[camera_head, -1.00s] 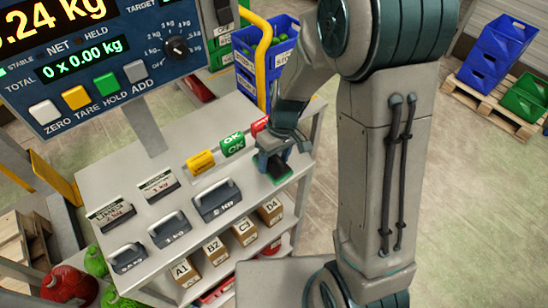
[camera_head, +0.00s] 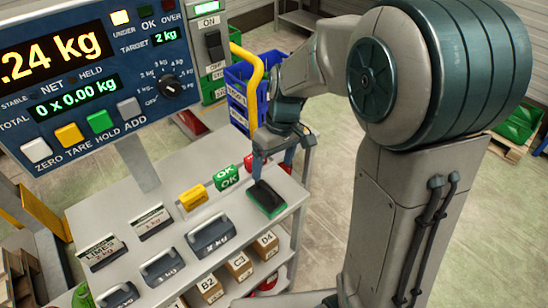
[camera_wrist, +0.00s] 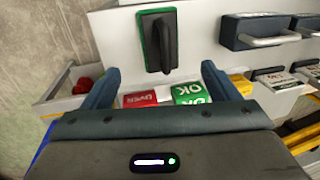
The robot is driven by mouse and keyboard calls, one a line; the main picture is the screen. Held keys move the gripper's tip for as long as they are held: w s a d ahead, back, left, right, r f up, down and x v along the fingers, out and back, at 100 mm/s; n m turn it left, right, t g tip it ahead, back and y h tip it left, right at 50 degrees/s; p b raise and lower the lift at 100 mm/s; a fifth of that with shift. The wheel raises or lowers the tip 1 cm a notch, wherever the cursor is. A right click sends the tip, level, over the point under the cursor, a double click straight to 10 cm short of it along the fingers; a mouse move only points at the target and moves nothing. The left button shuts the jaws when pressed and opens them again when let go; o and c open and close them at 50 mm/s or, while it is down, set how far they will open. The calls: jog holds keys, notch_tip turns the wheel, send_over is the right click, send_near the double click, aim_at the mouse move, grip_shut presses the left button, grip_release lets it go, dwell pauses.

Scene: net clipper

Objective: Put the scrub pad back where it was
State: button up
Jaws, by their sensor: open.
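The scrub pad (camera_head: 266,199), a green pad with a black handle, lies flat on the grey bench top near its right front corner. It also shows in the wrist view (camera_wrist: 158,42), top centre, lying handle-up. My gripper (camera_head: 273,162) is open and empty above and behind the pad. In the wrist view the two blue fingers (camera_wrist: 160,71) stand wide apart, with the pad beyond their tips, clear of them.
A yellow block (camera_head: 193,197), a green OK block (camera_head: 226,177) and a red block (camera_head: 250,163) stand in a row left of and behind the pad. Handled weights (camera_head: 208,236) stand to the left. Boxes (camera_head: 239,266) sit on the shelf below.

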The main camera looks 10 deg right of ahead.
jog(key=s+d+r+m+t, duration=0.2)
jog(key=s+d+r+m, duration=0.1)
jog(key=s+d, duration=0.2)
jog(key=s+d+r+m+t+h, duration=0.1)
jog(key=s+d+r+m+t, duration=0.1)
jog(key=s, duration=0.7)
jog(key=d+r+m, duration=0.1)
jog(key=d+r, duration=0.1)
jog(key=shift+d+m+h, duration=0.3)
jog(key=shift+d+m, duration=0.05)
jog(key=shift+m, duration=0.05)
